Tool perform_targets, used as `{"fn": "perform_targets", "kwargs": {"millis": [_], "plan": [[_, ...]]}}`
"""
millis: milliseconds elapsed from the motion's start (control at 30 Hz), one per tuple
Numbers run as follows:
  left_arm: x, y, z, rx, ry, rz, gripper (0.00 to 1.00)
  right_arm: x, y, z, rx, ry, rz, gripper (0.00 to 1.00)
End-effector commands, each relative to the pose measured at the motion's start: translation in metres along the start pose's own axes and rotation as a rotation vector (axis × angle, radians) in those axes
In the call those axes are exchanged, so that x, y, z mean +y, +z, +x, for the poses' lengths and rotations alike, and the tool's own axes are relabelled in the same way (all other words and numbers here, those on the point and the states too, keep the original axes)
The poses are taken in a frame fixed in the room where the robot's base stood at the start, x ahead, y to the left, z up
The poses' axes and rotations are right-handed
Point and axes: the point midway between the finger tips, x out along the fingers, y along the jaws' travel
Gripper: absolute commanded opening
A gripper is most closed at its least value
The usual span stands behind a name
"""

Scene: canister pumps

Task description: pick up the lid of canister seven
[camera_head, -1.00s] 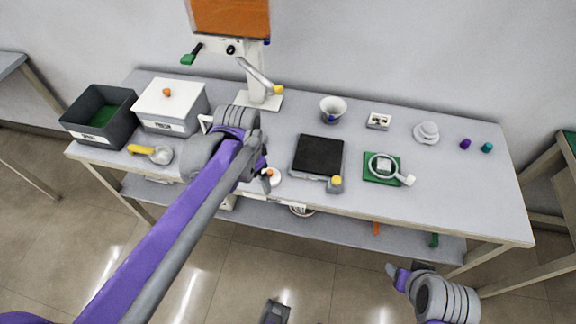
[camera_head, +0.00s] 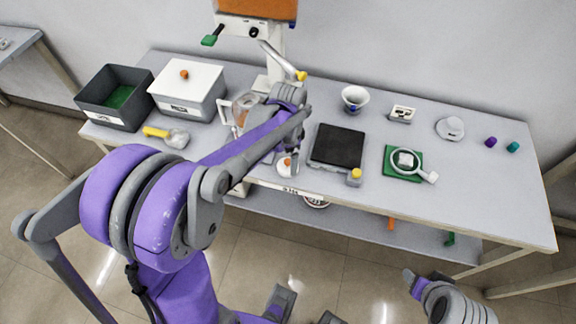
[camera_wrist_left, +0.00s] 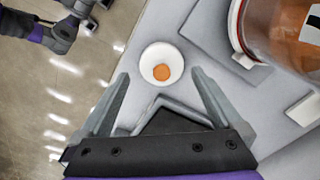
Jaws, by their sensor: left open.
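A round white lid with an orange knob (camera_head: 288,165) lies near the front edge of the table. In the left wrist view the lid (camera_wrist_left: 160,62) sits just ahead of my left fingertips, roughly centred between them. My left gripper (camera_wrist_left: 160,76) is open and empty; in the head view my arm partly hides it beside the lid. A clear canister with orange contents (camera_head: 243,107) stands behind and left of the lid, partly covered by my arm. It also shows in the wrist view (camera_wrist_left: 285,35). I cannot read its number. My right arm shows at bottom right; its jaws are unclear.
A dark open bin (camera_head: 116,98) and a white-lidded box (camera_head: 188,90) stand at the left, with a yellow-handled scoop (camera_head: 170,136) in front. A black-topped plate (camera_head: 338,146) lies right of the lid, then a green pad (camera_head: 391,172). A stand (camera_head: 273,68) rises behind.

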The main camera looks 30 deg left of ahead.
Motion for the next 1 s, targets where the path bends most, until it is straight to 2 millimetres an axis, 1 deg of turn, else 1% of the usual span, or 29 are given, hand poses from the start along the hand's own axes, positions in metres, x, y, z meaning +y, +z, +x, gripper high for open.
{"fn": "perform_targets", "kwargs": {"millis": [33,100,200,300,500,567,600,767,900,933,1000], "plan": [[-0.002,-0.001,0.009,0.000,0.000,0.000,1.00,0.000,0.000,0.000,0.000,0.000,0.000,0.62],[-0.002,-0.001,0.020,0.000,0.000,0.000,1.00,0.000,0.001,0.001,0.000,0.000,0.000,0.62],[-0.002,-0.001,0.031,0.000,0.000,0.000,1.00,0.000,0.001,0.002,-0.001,0.000,0.000,0.62],[-0.002,-0.001,0.036,0.000,0.000,0.000,1.00,0.000,0.002,0.002,-0.001,0.000,0.000,0.62],[-0.002,-0.001,0.036,0.000,0.000,0.000,1.00,0.000,0.002,0.002,-0.001,0.000,0.000,0.62],[-0.002,-0.001,0.036,0.000,0.000,-0.001,0.91,0.000,0.002,0.002,-0.001,0.000,0.000,0.62],[-0.002,-0.001,0.036,0.000,0.000,-0.001,0.84,0.000,0.002,0.002,-0.001,0.000,0.000,0.62],[-0.002,-0.001,0.036,0.000,0.000,-0.001,0.55,0.000,0.002,0.002,-0.001,0.000,0.000,0.62],[-0.002,-0.001,0.036,0.000,0.000,-0.001,0.30,0.000,0.002,0.002,-0.001,0.000,0.000,0.62],[-0.002,-0.001,0.036,0.000,0.000,-0.001,0.28,0.000,0.002,0.002,-0.001,0.000,0.000,0.62],[-0.002,-0.001,0.036,0.000,0.000,-0.001,0.28,0.000,0.002,0.002,-0.001,0.000,0.000,0.62]]}}
